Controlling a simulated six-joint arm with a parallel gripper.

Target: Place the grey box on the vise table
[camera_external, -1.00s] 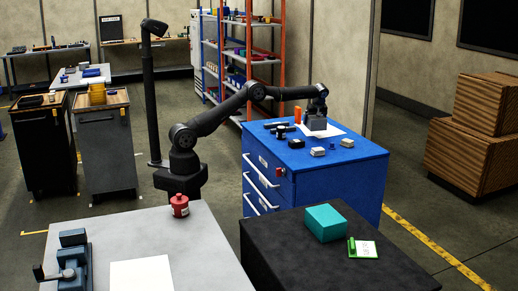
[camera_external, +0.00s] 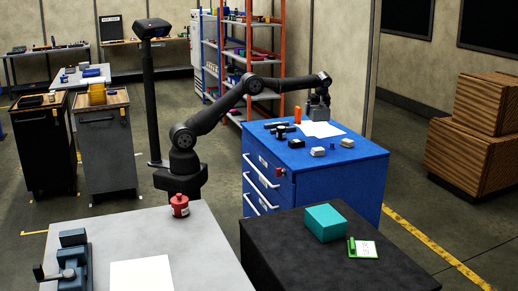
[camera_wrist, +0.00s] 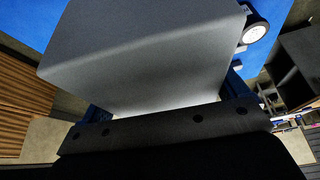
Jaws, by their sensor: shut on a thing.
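The grey box (camera_external: 319,114) is in my gripper (camera_external: 319,103), raised above the blue cabinet's top in the external view. In the wrist view the grey box (camera_wrist: 145,50) fills much of the picture and sits between the fingers of my gripper (camera_wrist: 165,105), which is shut on it. The vise table (camera_external: 195,240) is the light grey table at the front left. A blue-grey vise (camera_external: 73,268) stands on its left side. A white sheet (camera_external: 142,275) lies flat on it, and a red container (camera_external: 180,206) stands near its back right corner.
The blue cabinet (camera_external: 345,165) carries a white sheet (camera_external: 322,130), an orange item (camera_external: 298,115) and several small parts. A black table (camera_external: 290,240) with a teal box (camera_external: 325,223) and a green-edged card (camera_external: 362,248) stands right of the vise table, with a gap between them.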

